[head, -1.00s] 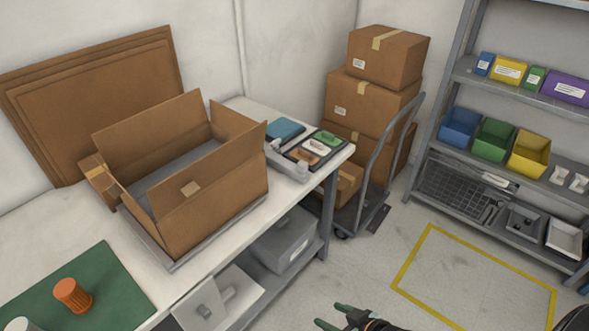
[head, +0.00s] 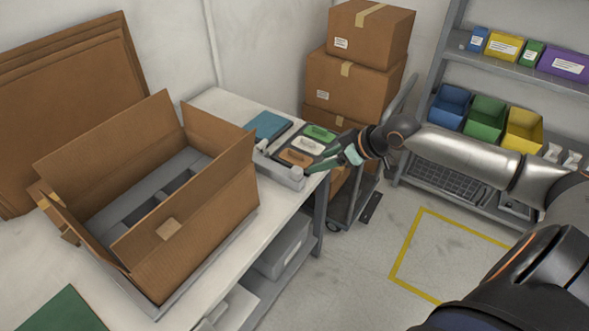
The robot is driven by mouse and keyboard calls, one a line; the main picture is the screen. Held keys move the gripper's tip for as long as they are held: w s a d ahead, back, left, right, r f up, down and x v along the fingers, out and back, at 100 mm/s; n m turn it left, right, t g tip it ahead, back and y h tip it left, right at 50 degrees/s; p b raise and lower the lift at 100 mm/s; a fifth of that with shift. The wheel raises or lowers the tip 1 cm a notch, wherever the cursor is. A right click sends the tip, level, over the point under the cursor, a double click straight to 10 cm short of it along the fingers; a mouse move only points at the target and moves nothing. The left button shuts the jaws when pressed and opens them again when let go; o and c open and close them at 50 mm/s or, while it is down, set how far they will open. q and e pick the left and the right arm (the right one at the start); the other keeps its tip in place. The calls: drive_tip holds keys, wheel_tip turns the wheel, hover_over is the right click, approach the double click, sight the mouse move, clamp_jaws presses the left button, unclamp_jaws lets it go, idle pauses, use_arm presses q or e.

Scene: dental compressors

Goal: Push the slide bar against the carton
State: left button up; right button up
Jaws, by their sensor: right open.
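The open carton (head: 190,235) stands with its flaps up on a grey base on the white workbench, with grey dividers inside. The slide bar (head: 280,174), a light grey bar, lies just right of the carton on the bench. The gap between the bar and the carton is partly hidden by the carton's flap. My right gripper (head: 322,159) has greenish fingers and is open, with nothing between them. Its lower fingertip is close to the bar's right end; I cannot tell whether they touch. My left gripper is not in view.
A tray with green, white and orange pieces (head: 296,158) and a blue item (head: 268,126) lie behind the bar. Stacked boxes (head: 355,80) on a cart stand beyond the bench. A shelf (head: 520,75) with coloured bins is at right. Flat cardboard (head: 75,105) leans at left.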

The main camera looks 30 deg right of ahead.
sight(298, 170)
drive_tip(key=x, duration=1.1)
drive_tip(key=shift+w+a+f, duration=0.15)
clamp_jaws()
idle(1.1)
